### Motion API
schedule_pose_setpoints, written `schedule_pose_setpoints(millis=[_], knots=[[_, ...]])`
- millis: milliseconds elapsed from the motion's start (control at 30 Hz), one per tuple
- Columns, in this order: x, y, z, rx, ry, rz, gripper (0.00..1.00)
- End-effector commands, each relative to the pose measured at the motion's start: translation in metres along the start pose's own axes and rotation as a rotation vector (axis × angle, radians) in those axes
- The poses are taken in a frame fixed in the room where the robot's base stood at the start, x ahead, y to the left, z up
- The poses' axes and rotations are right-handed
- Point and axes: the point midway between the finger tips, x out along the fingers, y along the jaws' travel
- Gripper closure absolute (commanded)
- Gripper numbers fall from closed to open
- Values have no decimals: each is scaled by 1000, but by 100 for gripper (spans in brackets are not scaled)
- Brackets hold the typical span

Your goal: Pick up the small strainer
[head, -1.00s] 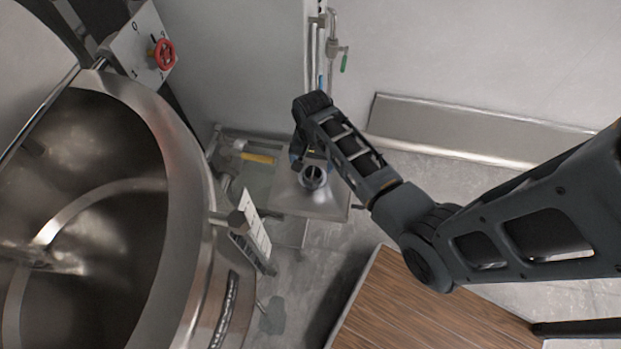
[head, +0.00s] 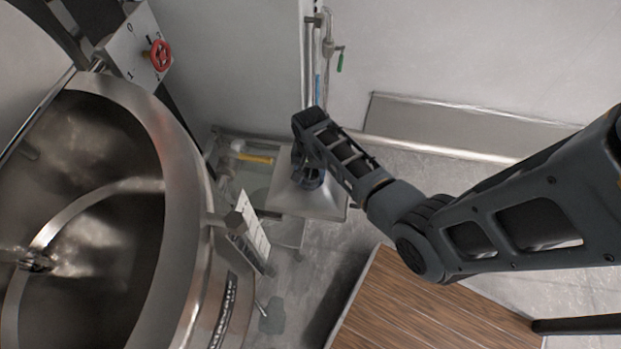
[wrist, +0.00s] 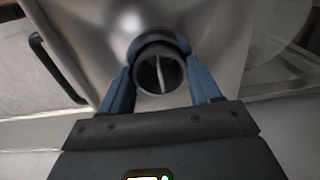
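A metal piece with a wide, sloping, square-edged plate (head: 318,207) and a short round neck (wrist: 160,72) stands low beside the large vat; I take it for the small strainer, but cannot be sure. The neck is open at the end, with a thin bar across its inside. My gripper (wrist: 160,84) points at this neck, with one blue finger on each side of it. The fingers are spread and look open; whether they touch the neck I cannot tell. In the head view my gripper (head: 308,178) and wrist mostly cover the neck.
A large steel vat (head: 180,190) fills the left. A low metal frame with a yellow-handled item (head: 256,159) stands between it and the strainer. Pipes (head: 328,50) run up the wall behind. A wooden surface (head: 430,310) lies at the lower right.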

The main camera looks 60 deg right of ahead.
Motion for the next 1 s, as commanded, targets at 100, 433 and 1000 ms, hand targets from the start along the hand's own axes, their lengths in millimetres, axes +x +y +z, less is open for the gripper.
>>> schedule_pose_setpoints(millis=[100, 433, 1000], knots=[[0, 0, 0, 0, 0, 0, 49], [0, 0, 0, 0, 0, 0, 81], [-19, 0, -1, 0, 2, -2, 86]])
